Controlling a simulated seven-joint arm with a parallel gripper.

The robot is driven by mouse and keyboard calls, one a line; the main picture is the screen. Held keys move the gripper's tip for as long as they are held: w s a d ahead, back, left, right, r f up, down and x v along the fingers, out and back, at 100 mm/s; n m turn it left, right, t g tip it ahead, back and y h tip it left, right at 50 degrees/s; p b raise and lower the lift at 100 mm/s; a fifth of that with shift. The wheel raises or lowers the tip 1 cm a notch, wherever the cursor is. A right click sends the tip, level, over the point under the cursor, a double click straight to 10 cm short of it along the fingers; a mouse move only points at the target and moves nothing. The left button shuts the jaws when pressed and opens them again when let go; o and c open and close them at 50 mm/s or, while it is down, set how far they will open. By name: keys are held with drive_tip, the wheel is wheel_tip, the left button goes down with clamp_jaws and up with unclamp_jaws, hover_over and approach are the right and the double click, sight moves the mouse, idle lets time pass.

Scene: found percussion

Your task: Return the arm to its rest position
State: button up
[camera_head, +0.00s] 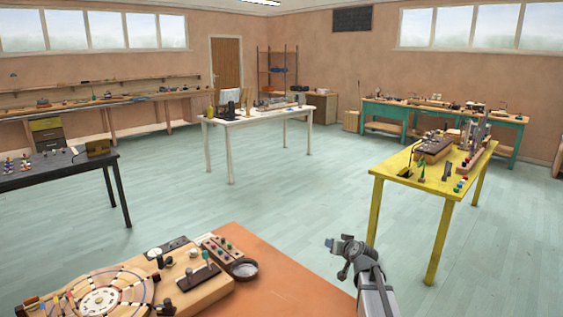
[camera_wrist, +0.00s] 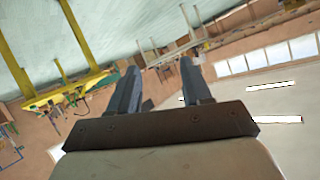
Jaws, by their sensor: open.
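My gripper (camera_head: 330,243) is at the lower right of the head view, raised in the air beyond the right edge of the orange table (camera_head: 290,285). My grey arm rises from the bottom edge behind it. In the wrist view, the two fingers of my gripper (camera_wrist: 160,75) stand apart with nothing between them. The wrist view is tilted and shows the room beyond, with windows and ceiling lights. My gripper touches nothing in either view.
The orange table bears a round target-like board (camera_head: 103,297), a block with small knobs (camera_head: 222,250) and a dark round dish (camera_head: 243,268). A yellow table (camera_head: 400,168) stands to the right, a white table (camera_head: 250,117) further back. Open floor (camera_head: 290,200) lies between.

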drive_tip(key=s+d+f+m+h, duration=0.1)
drive_tip(key=d+f+h, duration=0.15)
drive_tip(key=d, duration=0.55)
drive_tip(key=s+d+f+m+t+h, duration=0.15)
drive_tip(key=d+f, duration=0.25)
drive_tip(key=d, duration=0.5)
drive_tip(key=d+f+m+h, duration=0.1)
drive_tip(key=d+f+m, duration=0.15)
drive_tip(key=d, duration=0.55)
drive_tip(key=s+d+f+n+g+h, duration=0.1)
drive_tip(key=s+d+f+n+g, duration=0.1)
drive_tip(key=s+f, duration=0.5)
drive_tip(key=s+d+f+n+g+h, duration=0.15)
drive_tip(key=s+f, duration=0.25)
drive_tip(key=f, duration=0.6)
drive_tip(key=s+a+f+n+g+y, duration=0.35)
drive_tip(key=s+a+f+g, duration=0.45)
drive_tip(key=s+a+f, duration=1.2)
drive_tip(key=s+a+g, duration=0.4)
drive_tip(key=s+a, duration=0.1)
drive_tip(key=s, duration=0.9)
drive_tip(key=s+a+m+g+y, duration=0.1)
drive_tip(key=s+a+g, duration=0.4)
drive_tip(key=s, duration=0.9)
drive_tip(key=shift+s+a+f, duration=0.15)
drive_tip(key=shift+a, duration=0.45)
